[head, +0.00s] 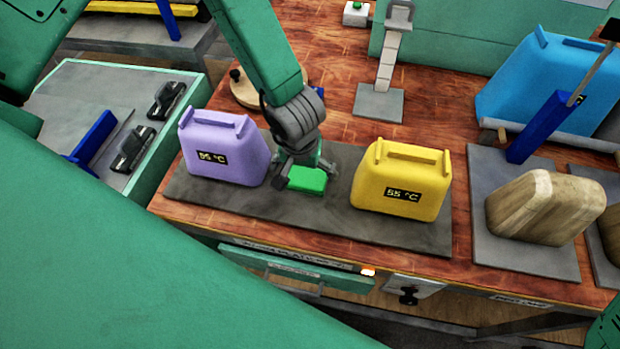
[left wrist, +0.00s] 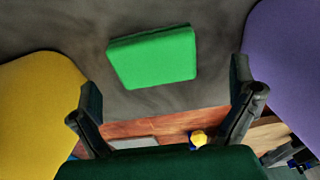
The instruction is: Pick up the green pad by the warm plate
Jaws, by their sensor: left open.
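The green pad (head: 307,180) lies flat on a dark grey plate (head: 235,205), between a purple canister-shaped block (head: 222,150) and a yellow one (head: 402,182). My left gripper (head: 305,178) points down over the pad, open and empty. In the left wrist view the pad (left wrist: 152,57) lies beyond the spread fingertips (left wrist: 165,108), apart from both fingers. The purple block (left wrist: 290,65) and yellow block (left wrist: 35,110) flank them. My right gripper is not in view.
A wooden block (head: 545,208) stands on a grey plate at the right. A green-rimmed tray (head: 85,85) with black items is at the left. A drawer (head: 300,272) is below the bench's front edge.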

